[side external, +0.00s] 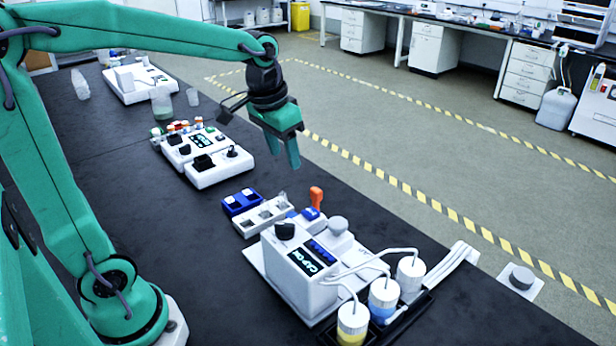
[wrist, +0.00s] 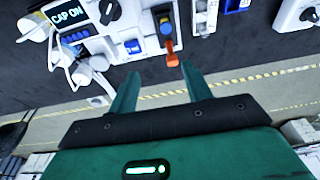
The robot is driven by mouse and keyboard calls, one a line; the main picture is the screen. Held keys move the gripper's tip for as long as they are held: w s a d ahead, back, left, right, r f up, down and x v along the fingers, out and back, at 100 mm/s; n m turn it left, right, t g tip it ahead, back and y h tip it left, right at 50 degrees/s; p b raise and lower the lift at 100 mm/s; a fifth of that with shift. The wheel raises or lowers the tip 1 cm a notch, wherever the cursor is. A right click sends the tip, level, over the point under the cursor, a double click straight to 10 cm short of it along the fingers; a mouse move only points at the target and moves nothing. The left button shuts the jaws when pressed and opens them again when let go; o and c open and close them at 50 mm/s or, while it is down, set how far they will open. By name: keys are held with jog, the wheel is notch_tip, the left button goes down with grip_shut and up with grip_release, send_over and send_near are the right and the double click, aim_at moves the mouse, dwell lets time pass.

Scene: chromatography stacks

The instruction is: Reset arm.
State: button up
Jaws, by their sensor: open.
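My green arm reaches over the black bench from the left in the side external view. My gripper (side external: 284,150) hangs in the air above the far edge of the bench, fingers pointing down. In the wrist view my gripper (wrist: 160,82) shows two green fingers spread apart with nothing between them. The fingers touch nothing that I can see. An orange-handled piece (side external: 316,197) stands below and to the right of my gripper; it also shows just beyond the fingertips in the wrist view (wrist: 171,54).
A white device reading "CAP ON" (side external: 290,272) stands front right, tubed to several bottles (side external: 383,297). A blue holder (side external: 241,203) and white tray (side external: 262,217) lie behind it. Another white device (side external: 205,160) with vials sits left of my gripper.

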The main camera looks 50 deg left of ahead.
jog(key=s+d+t, duration=0.2)
jog(key=s+t, duration=0.1)
jog(key=s, duration=1)
jog(key=shift+s+f, duration=0.25)
jog(key=shift+s, duration=0.05)
jog(key=o, duration=0.7)
jog(key=shift+w+r, duration=0.1)
jog(key=shift+r, duration=0.1)
jog(key=o, duration=0.3)
jog(key=shift+w+a+r, duration=0.1)
jog(key=shift+a+r, duration=0.1)
jog(key=shift+r, duration=0.1)
jog(key=shift+o, duration=0.6)
jog(key=w+a+r, duration=0.3)
jog(key=r, duration=0.5)
jog(key=shift+a+g+y, duration=0.25)
jog(key=shift+g+y, duration=0.05)
jog(key=shift+g, duration=0.1)
